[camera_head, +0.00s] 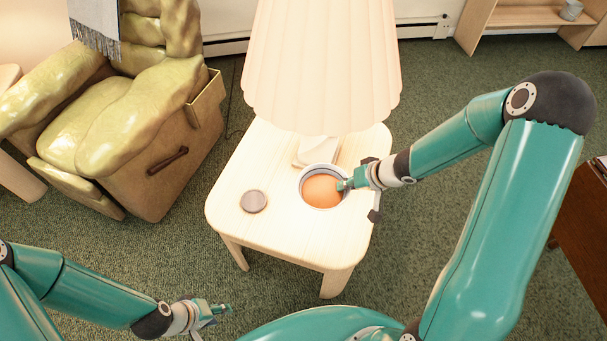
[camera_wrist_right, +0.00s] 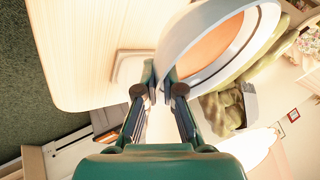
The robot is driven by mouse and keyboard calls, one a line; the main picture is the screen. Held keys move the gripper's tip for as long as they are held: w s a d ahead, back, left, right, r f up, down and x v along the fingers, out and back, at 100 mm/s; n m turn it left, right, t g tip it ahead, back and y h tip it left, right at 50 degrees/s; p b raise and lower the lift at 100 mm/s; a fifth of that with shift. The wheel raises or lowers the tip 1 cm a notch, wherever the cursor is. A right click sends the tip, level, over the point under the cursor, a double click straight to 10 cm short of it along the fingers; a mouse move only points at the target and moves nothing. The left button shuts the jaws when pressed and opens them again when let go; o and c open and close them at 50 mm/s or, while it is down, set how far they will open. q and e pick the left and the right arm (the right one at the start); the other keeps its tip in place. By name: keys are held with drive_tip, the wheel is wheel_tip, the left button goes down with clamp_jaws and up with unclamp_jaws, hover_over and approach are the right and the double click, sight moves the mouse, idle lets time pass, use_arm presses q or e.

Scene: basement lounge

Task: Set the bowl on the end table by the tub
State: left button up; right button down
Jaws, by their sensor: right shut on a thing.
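The bowl (camera_head: 322,190), white outside and orange inside, is over the right part of the pale wooden end table (camera_head: 232,200). My right gripper (camera_head: 345,184) is shut on the bowl's rim at its right side. In the right wrist view, the rim of the bowl (camera_wrist_right: 184,47) sits between the fingertips (camera_wrist_right: 160,88). I cannot tell whether the bowl touches the tabletop. A small round tub (camera_head: 253,201) with a grey-brown top stands on the table, left of the bowl and apart from it. My left gripper (camera_head: 222,310) is low, in front of the table, with its fingers too small to read.
A lamp with a large pleated shade (camera_head: 320,65) stands at the back of the table, close behind the bowl. A green-cushioned armchair (camera_head: 120,120) is to the left. A wooden shelf (camera_head: 520,18) is at the back right. The table's front left is clear.

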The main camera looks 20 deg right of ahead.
drive_tip(key=shift+m+h, duration=0.4)
drive_tip(key=shift+m, duration=0.3)
drive_tip(key=f+b, duration=0.5)
drive_tip(key=f, duration=0.1)
drive_tip(key=d+f+b, duration=0.1)
drive_tip(key=f+b, duration=0.5)
drive_tip(key=f, duration=0.1)
drive_tip(key=d+f+b, duration=0.1)
drive_tip(key=f+b, duration=0.4)
drive_tip(key=f, duration=0.2)
drive_tip(key=shift+s+d, duration=0.1)
drive_tip(key=shift+s, duration=0.25)
use_arm(q)
wheel_tip(320, 180, down, 18)
drive_tip(key=shift+r, duration=0.25)
use_arm(e)
drive_tip(key=shift+r+t, duration=0.15)
drive_tip(key=shift+t, duration=0.15)
drive_tip(key=c, duration=1.8)
unclamp_jaws()
use_arm(q)
drive_tip(key=shift+f, duration=0.1)
use_arm(e)
drive_tip(key=o, duration=0.5)
